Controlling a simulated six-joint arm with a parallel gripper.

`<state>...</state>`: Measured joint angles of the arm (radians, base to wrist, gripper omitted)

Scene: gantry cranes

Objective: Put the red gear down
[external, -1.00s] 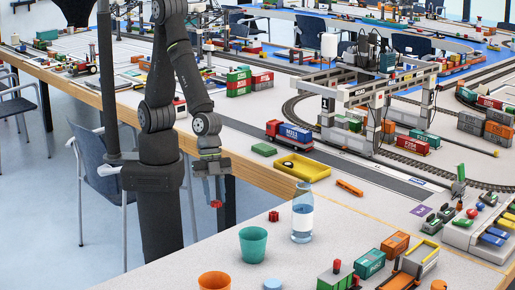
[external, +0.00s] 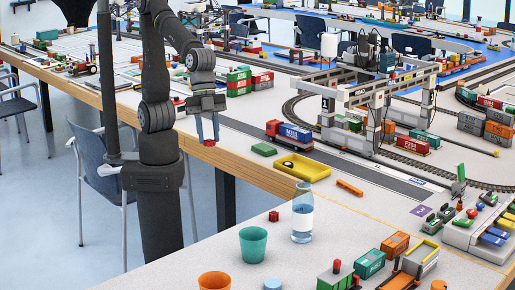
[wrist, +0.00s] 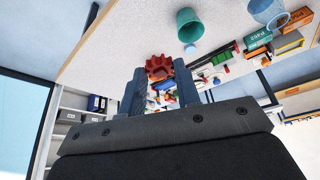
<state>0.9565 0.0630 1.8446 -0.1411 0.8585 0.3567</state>
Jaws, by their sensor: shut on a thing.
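The red gear (wrist: 159,67) is held between the two blue-grey fingers of my gripper (wrist: 160,80) in the wrist view, its teeth showing past the fingertips. In the external view the gear (external: 209,143) is a small red spot at the tips of my gripper (external: 208,134), which points down. It appears in front of the wooden edge of the table (external: 235,167). It looks raised in the air; its exact height above the table cannot be told. The fingers hide the gear's sides.
A small red block (external: 273,216), a teal cup (external: 253,244), an orange cup (external: 214,281) and a bottle (external: 302,212) stand on the near table. A yellow tray (external: 302,167) and a green block (external: 264,149) lie to the gripper's right. A gantry crane (external: 375,95) stands beyond.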

